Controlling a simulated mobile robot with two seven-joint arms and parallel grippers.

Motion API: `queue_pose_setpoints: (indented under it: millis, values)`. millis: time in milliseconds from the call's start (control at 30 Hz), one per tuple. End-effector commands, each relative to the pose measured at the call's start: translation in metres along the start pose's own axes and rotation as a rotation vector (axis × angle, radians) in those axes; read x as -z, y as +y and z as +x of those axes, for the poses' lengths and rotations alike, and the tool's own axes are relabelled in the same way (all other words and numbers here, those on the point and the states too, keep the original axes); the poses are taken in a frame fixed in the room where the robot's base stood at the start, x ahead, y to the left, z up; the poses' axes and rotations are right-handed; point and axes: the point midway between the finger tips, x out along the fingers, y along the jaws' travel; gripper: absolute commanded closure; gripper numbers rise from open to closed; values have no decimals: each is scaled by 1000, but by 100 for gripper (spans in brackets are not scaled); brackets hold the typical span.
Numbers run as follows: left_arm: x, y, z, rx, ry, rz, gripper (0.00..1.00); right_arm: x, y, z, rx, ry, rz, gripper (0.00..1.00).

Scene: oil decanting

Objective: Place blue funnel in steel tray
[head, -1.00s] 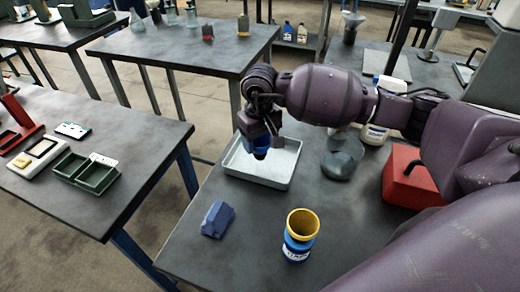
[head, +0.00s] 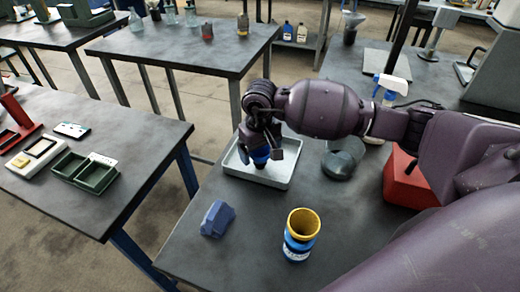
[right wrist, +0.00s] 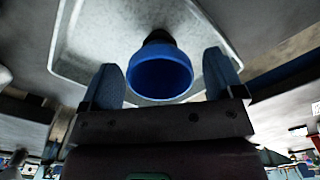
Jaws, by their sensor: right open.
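The blue funnel (head: 261,154) is in the steel tray (head: 283,172), under my right gripper (head: 263,148). In the right wrist view the funnel (right wrist: 160,76) shows its wide blue mouth toward the camera, with a dark part behind it against the tray (right wrist: 85,42). My right gripper (right wrist: 172,82) is open, with one finger on each side of the funnel and a gap visible to each finger. Whether the funnel rests fully on the tray floor is hard to tell. My left gripper is not in view.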

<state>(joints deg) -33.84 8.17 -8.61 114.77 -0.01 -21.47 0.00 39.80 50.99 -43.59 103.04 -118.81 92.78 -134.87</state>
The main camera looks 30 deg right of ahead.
Motion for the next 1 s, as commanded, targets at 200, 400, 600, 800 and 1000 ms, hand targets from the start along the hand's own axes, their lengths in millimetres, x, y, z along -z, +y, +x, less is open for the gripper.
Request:
queue_pose_setpoints:
  millis: [200,400,600,800,1000]
  values:
    - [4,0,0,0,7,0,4,0,0,-3,0,1,0,13]
    - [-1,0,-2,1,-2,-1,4,1,1,-26,-2,4,-1,13]
    - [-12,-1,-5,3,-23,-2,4,1,0,-65,-1,3,-2,13]
    - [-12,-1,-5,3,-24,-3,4,0,0,-99,-2,3,-1,13]
    - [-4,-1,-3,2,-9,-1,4,0,0,-119,0,1,0,13]
